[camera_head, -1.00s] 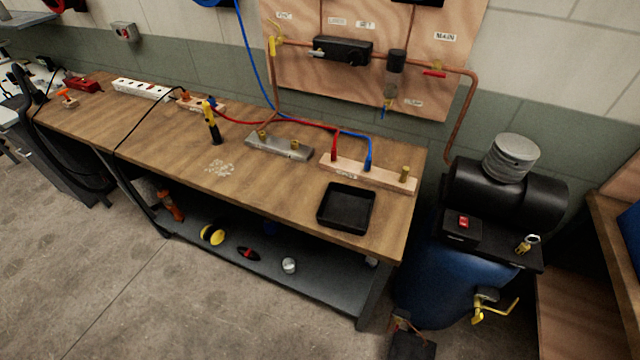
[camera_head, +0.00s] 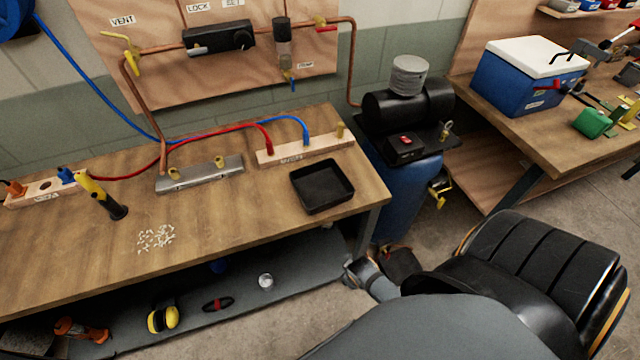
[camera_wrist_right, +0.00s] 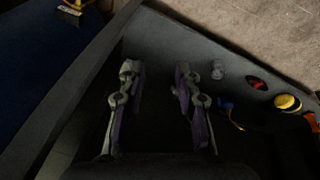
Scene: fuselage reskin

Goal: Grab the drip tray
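The drip tray (camera_head: 322,186) is a shallow black square tray. It lies empty on the wooden workbench top, near the front right corner, in the head view. My right arm comes in from the bottom right of the head view, and its grey end is below and in front of the bench corner, apart from the tray. In the right wrist view my right gripper (camera_wrist_right: 157,72) is open with nothing between its fingers. That view looks toward the bench's lower shelf, and the tray does not show there. My left gripper is not in view.
A wooden block (camera_head: 305,149) with red and blue leads lies behind the tray, and a metal block (camera_head: 200,174) lies to its left. A blue compressor tank (camera_head: 396,190) stands right of the bench. Small items lie on the lower shelf (camera_head: 235,297).

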